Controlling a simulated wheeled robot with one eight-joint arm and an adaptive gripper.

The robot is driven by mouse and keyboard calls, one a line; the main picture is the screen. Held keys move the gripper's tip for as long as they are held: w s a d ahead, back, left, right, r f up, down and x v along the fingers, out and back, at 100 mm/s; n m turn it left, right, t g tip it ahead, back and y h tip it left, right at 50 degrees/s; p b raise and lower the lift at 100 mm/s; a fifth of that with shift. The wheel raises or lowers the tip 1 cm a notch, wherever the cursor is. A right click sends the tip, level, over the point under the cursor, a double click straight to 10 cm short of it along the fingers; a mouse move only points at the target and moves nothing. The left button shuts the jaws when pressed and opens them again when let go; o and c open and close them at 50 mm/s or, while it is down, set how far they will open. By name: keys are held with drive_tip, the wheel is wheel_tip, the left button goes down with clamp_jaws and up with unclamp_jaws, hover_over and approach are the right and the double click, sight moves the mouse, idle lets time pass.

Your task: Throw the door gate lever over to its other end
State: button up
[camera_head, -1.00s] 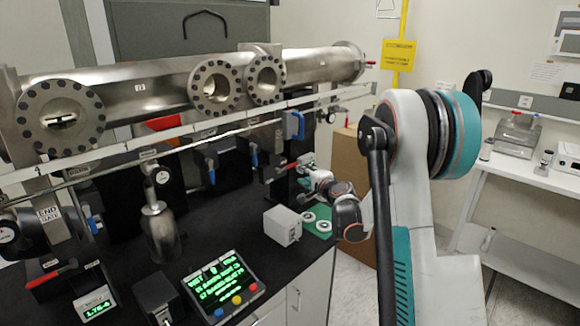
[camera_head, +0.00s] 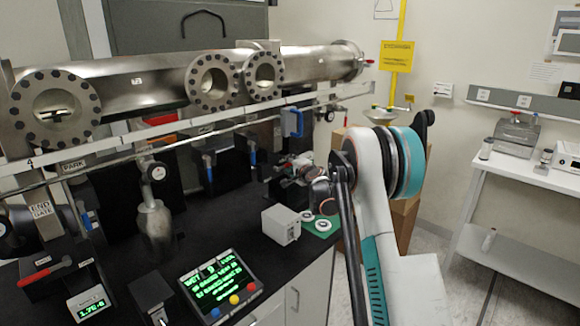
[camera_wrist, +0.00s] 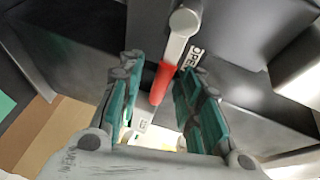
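A lever with a red grip (camera_wrist: 160,82) and a grey pivot end (camera_wrist: 184,22) shows in the wrist view, beside a label reading OPEN (camera_wrist: 193,58). I take it for the door gate lever; its name label is not readable. My gripper (camera_wrist: 157,72) is open, with one green-padded finger on each side of the red grip. A gap shows on the left of the grip; the right finger is closer, and I cannot tell whether it touches. In the head view my gripper (camera_head: 291,170) is small, at the back right of the bench, and the lever there is mostly hidden.
A steel beam pipe (camera_head: 150,82) with round flanges and a long rail run above the bench. A grey box (camera_head: 281,224) and a green mat (camera_head: 322,228) with white rings lie in front of my gripper. A lit panel (camera_head: 222,287) and an END GATE unit (camera_head: 42,209) stand left.

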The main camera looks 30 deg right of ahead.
sight(287, 177)
clamp_jaws()
drive_tip(key=shift+f, duration=0.1)
drive_tip(key=f+m+g+y, duration=0.1)
drive_tip(key=m, duration=0.1)
drive_tip(key=a+f+m+g+y, duration=0.1)
drive_tip(key=f+m, duration=0.1)
drive_tip(key=f+m+g+y, duration=0.1)
drive_tip(key=m, duration=0.1)
drive_tip(key=shift+s+a+f, duration=0.35)
drive_tip(key=shift+s+a, duration=0.05)
drive_tip(key=a+m+y, duration=0.1)
drive_tip(key=m, duration=0.1)
drive_tip(key=s+a+f+m+g+y, duration=0.1)
drive_tip(key=a+m+y, duration=0.1)
drive_tip(key=a+f+m+y+b, duration=0.1)
drive_tip(key=a+m+y, duration=0.1)
drive_tip(key=shift+s+m+g, duration=0.3)
drive_tip(key=shift+s+g, duration=0.1)
idle(0.4)
